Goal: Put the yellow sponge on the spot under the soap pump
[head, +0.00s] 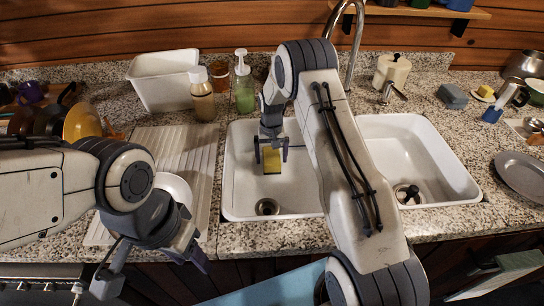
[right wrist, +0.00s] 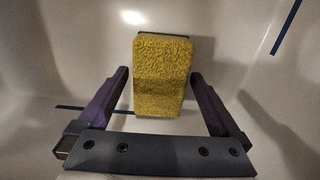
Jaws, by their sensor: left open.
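The yellow sponge (head: 272,163) is in the left basin (head: 240,185) of the white double sink. In the right wrist view the sponge (right wrist: 163,75) lies between the spread fingers of my right gripper (right wrist: 159,80). In the head view my right gripper (head: 270,155) reaches down over the sponge. A green bottle with a white pump top (head: 244,95) stands on the counter behind the left basin; its base is on the granite. My left gripper (head: 152,272) is open and empty in front of the counter.
A chrome faucet (head: 354,40) rises behind the sink. An amber bottle (head: 203,100) and a white tub (head: 160,85) stand left of the pump bottle. A ribbed drainboard (head: 200,150) holds a white plate (head: 174,188).

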